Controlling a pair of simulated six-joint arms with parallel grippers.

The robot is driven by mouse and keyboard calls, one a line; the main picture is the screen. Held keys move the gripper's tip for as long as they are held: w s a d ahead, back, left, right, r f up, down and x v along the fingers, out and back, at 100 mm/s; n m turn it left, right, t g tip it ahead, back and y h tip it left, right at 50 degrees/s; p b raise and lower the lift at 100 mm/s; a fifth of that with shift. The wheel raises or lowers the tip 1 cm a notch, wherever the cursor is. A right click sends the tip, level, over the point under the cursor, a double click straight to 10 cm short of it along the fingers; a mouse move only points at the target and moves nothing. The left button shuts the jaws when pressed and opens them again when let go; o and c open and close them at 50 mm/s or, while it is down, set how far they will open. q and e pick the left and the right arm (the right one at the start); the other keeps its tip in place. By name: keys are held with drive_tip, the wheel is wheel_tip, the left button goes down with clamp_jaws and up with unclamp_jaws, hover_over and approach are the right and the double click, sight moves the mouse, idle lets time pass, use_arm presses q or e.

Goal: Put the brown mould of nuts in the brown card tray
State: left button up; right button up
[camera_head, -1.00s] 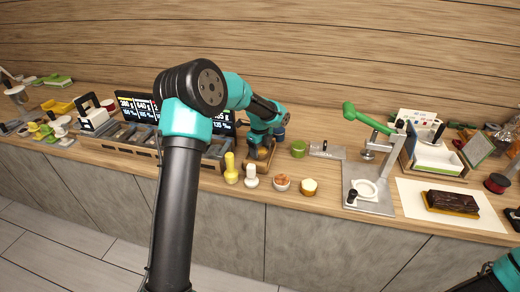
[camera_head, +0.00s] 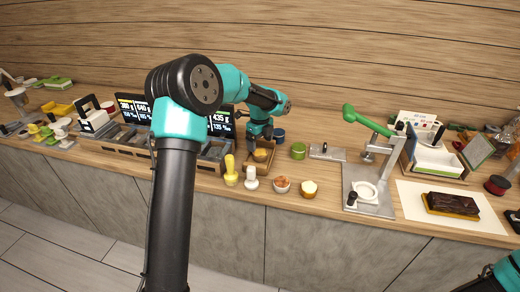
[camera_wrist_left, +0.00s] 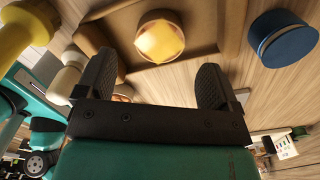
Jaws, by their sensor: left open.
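A small light-brown mould (camera_head: 261,155) with a yellow-orange filling sits upright inside the brown card tray (camera_head: 270,169). In the left wrist view the mould (camera_wrist_left: 160,40) stands on the floor of the tray (camera_wrist_left: 205,52), apart from its walls. Whether its filling is nuts I cannot tell. My left gripper (camera_head: 260,141) is above the tray. In the left wrist view its two black fingers (camera_wrist_left: 155,78) are spread with nothing between them, and the mould lies beyond the fingertips. My right gripper is out of view.
In front are a yellow pepper mill (camera_head: 231,172), a white one (camera_head: 251,178), a bowl with reddish-brown contents (camera_head: 281,185) and a yellow-topped cup (camera_head: 308,189). A lever press (camera_head: 369,190) stands further right.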

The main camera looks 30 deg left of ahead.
sight(260, 152)
use_arm(q)
wheel_tip(260, 152, up, 7)
drive_tip(key=shift+r, duration=0.15)
idle(0.7)
